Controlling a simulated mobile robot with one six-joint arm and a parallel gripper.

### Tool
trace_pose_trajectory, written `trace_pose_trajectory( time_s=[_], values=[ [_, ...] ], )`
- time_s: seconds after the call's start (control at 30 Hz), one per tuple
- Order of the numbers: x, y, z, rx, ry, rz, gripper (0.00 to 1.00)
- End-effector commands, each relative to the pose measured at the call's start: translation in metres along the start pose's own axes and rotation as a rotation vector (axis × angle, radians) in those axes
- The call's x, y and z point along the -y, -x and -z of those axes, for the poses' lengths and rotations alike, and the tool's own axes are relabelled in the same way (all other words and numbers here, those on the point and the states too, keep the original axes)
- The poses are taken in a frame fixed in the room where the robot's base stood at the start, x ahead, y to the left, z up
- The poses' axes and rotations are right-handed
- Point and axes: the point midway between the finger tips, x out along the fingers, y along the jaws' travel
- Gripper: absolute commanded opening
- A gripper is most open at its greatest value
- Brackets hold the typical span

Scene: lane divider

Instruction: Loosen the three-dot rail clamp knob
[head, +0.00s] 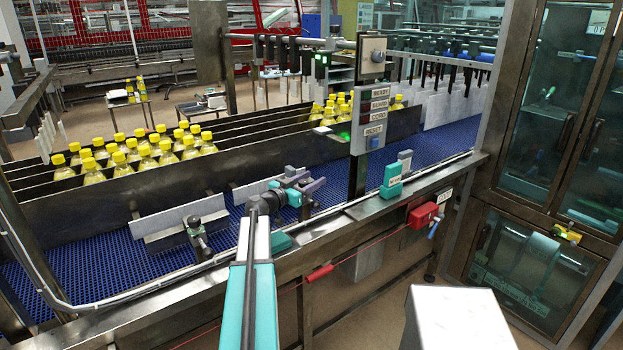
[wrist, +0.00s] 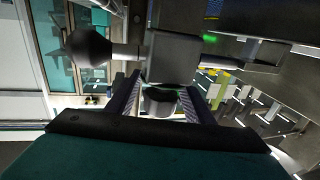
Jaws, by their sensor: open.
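My gripper (head: 312,192) is over the blue conveyor in the head view, beside the second white rail plate (head: 258,187). In the wrist view its two fingers (wrist: 160,100) are apart. A dark clamp block (wrist: 173,57) is just beyond the fingertips, with a round black knob (wrist: 88,46) on a metal rod to its left. A small rounded dark part shows between the fingers; I cannot tell whether they touch it. Another rail clamp with a dark knob (head: 194,222) stands at the left rail plate (head: 180,216). I see no dot marks on any knob.
Yellow-capped bottles (head: 150,150) stand in lanes behind a steel divider wall. A control post (head: 367,105) stands right of my gripper. Teal and grey boxes (head: 391,180) and a red box (head: 422,214) sit along the front frame. The blue belt (head: 120,265) is clear at left.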

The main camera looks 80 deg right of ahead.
Motion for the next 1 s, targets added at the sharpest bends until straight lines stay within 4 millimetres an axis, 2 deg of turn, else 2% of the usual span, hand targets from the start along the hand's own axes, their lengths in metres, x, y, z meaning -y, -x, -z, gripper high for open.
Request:
trace_pose_trajectory(
  time_s=[0.3,0.5,0.57,1.0],
  values=[
    [-0.0005,-0.0016,-0.0003,0.000,0.000,0.000,0.48],
    [-0.0006,-0.0017,-0.0002,0.000,0.000,-0.001,0.14],
    [-0.0007,-0.0017,-0.0002,0.000,0.000,-0.001,0.06],
    [-0.0010,-0.0023,-0.0022,0.002,-0.002,0.022,0.06]
  ],
)
